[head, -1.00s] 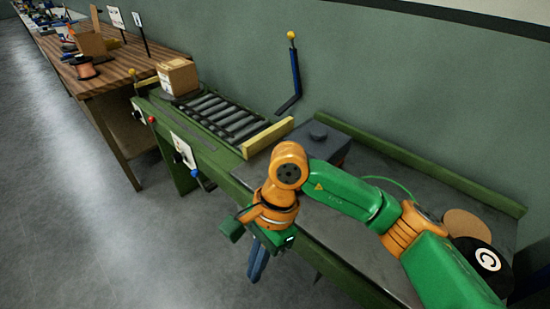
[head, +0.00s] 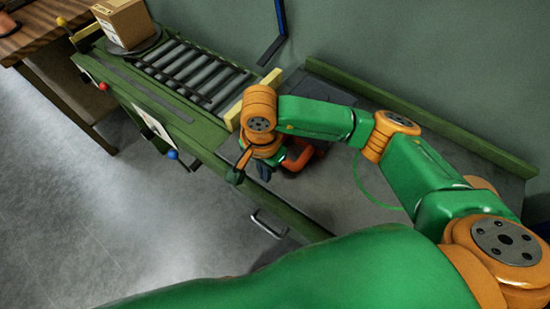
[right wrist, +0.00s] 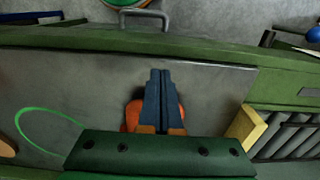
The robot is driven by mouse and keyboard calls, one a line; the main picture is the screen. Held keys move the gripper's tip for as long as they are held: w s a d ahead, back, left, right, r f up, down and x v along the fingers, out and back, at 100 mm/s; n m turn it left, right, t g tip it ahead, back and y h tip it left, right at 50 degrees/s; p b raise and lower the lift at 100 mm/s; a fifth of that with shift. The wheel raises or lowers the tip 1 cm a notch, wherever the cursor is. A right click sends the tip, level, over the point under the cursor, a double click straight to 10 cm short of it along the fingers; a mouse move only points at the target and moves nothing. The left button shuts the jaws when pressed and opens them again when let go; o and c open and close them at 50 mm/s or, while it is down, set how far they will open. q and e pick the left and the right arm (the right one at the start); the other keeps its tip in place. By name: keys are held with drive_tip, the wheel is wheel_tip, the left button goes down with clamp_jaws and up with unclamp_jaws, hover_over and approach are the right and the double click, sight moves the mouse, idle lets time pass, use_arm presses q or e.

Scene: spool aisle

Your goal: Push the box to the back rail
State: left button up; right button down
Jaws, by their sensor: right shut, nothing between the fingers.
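A cardboard box (head: 128,24) with a white label stands on a dark round plate (head: 135,47) at the far end of the roller conveyor. A green back rail (head: 440,125) runs along the wall side of the grey bench top. My right gripper (head: 263,172) is low over the bench near its front edge, well apart from the box, and partly hidden by its own wrist. In the right wrist view its blue fingers (right wrist: 160,74) are together and empty. The box is not seen there. My left gripper is not in view.
An orange-red object (head: 305,155) lies on the bench close to my right gripper, partly hidden. A yellow stop bar (head: 262,92) ends the rollers (head: 195,72). A drawer handle (head: 268,226) sticks out in front.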

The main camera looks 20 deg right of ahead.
sight(293, 167)
wheel_tip(293, 167, down, 2)
drive_tip(key=shift+w+f, duration=0.1)
drive_tip(key=shift+w, duration=0.05)
drive_tip(key=shift+w+d+f+p, duration=0.1)
drive_tip(key=shift+w+d+p, duration=0.65)
drive_tip(key=shift+w+d, duration=0.5)
drive_tip(key=shift+d, duration=0.3)
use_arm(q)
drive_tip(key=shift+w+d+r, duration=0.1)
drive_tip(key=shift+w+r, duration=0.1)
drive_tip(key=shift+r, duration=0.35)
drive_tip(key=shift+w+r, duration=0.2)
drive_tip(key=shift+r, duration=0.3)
use_arm(e)
drive_tip(key=shift+w+f, duration=0.1)
drive_tip(key=shift+w, duration=0.1)
